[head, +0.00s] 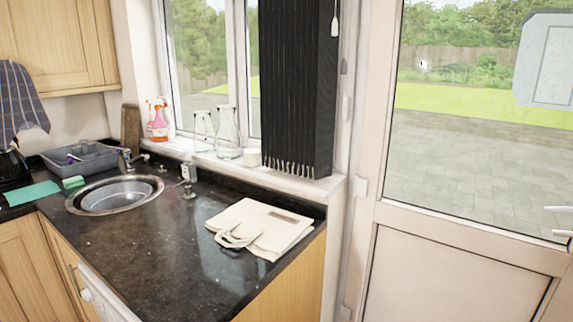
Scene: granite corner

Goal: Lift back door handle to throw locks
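The back door (455,275) is a white frame with a large glass pane above and a solid lower panel, on the right of the head view. It looks closed. Its door handle (560,209) is a small pale lever at the right edge, partly cut off by the frame. A metallic fitting (563,234) sits just below it. Neither of my grippers is in view, so their distance from the handle does not show.
A dark granite worktop (150,250) juts out left of the door. On it are a folded cream bag (265,228), a round sink (115,193) and a grey dish tub (85,157). Bottles (157,121) and glass jugs (228,128) stand on the sill.

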